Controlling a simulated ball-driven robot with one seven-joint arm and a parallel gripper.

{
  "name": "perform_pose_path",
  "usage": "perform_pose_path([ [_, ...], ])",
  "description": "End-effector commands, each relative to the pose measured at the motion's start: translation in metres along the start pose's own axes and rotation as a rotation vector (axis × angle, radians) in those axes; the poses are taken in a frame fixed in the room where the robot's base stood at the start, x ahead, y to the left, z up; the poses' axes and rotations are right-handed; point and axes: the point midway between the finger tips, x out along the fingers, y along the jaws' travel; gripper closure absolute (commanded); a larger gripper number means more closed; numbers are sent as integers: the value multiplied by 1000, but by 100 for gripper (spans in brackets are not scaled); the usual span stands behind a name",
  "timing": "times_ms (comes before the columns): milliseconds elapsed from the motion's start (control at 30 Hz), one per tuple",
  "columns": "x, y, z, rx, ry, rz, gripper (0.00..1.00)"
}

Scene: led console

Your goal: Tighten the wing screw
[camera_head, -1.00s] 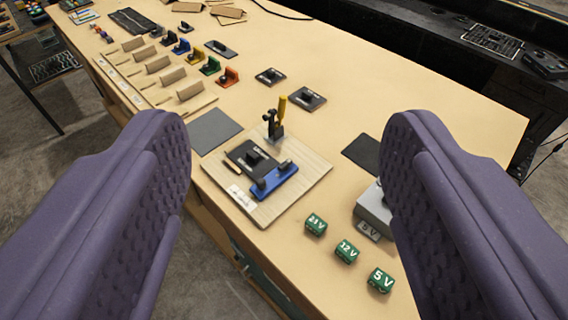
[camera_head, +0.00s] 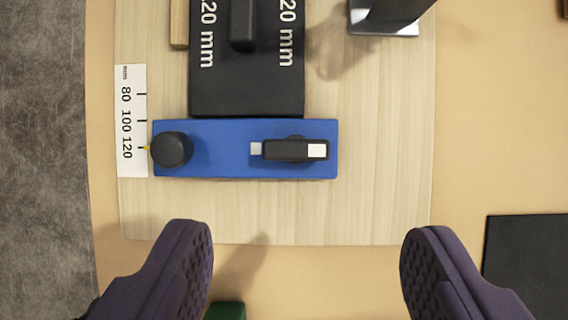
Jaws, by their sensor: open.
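The wing screw (camera_head: 295,149) is a black bar-shaped head with a white patch on its right end, lying left to right on the blue block (camera_head: 222,162). A round black knob (camera_head: 172,150) sits on the block's left end. The block lies against a black plate (camera_head: 247,100) marked 120 mm, on a light wooden board (camera_head: 375,190). My gripper (camera_head: 305,250) is open and empty, its two purple fingers wide apart below the block in the picture. The fingers are apart from the wing screw. The screw's thread is hidden.
A scale (camera_head: 132,120) marked 80, 100, 120 mm lies left of the block. A dark upright part with a metal foot (camera_head: 385,25) stands at the top. A black pad (camera_head: 525,265) lies right, and a green block (camera_head: 226,311) shows at the bottom edge.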

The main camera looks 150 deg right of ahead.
Motion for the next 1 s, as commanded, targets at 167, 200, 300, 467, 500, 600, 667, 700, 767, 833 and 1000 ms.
perform_pose_path([
  [167, 28, -4, 3, -14, -3, -23, 32],
  [200, 35, -4, 4, -14, -4, -23, 32],
  [300, 54, -4, 4, -13, -3, -21, 32],
  [467, 76, -4, 3, -12, -3, -19, 32],
  [500, 80, -4, 3, -11, -3, -19, 32],
  [600, 84, -4, 3, -11, -3, -18, 32],
  [667, 84, -4, 3, -11, -3, -18, 32],
  [700, 84, -4, 3, -11, -2, -17, 32],
  [767, 84, -4, 3, -11, -2, -17, 32],
  [833, 84, -4, 3, -11, -2, -17, 32],
  [1000, 84, -4, 2, -11, -2, -17, 69],
])
